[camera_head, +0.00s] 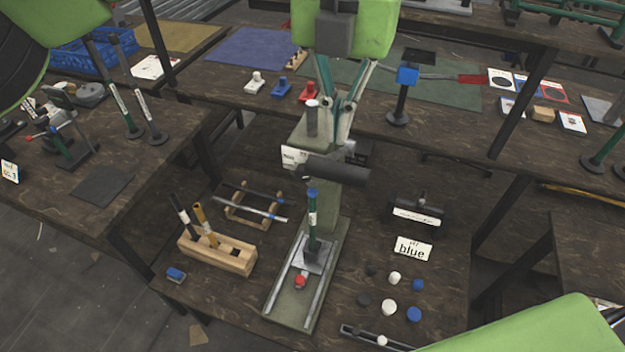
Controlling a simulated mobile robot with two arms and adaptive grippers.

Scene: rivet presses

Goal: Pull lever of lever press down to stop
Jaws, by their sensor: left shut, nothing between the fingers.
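The lever press (321,195) stands on the middle table, a grey-green column on a long base plate. A thick dark bar (335,169) crosses the front of its column, apparently the lever's handle. A short grey rod (312,120) with a pale top stands upright above it. Below, a green upright shaft (312,225) with a blue top stands over a plate with a red knob. My left gripper (344,125) points down at the press head, its fingers together just above the bar; contact cannot be made out. It hides part of the head. My right gripper is out of view.
A wooden block with handles (217,252) and a wooden rack (252,207) stand left of the press. The back table (200,75) crosses behind.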

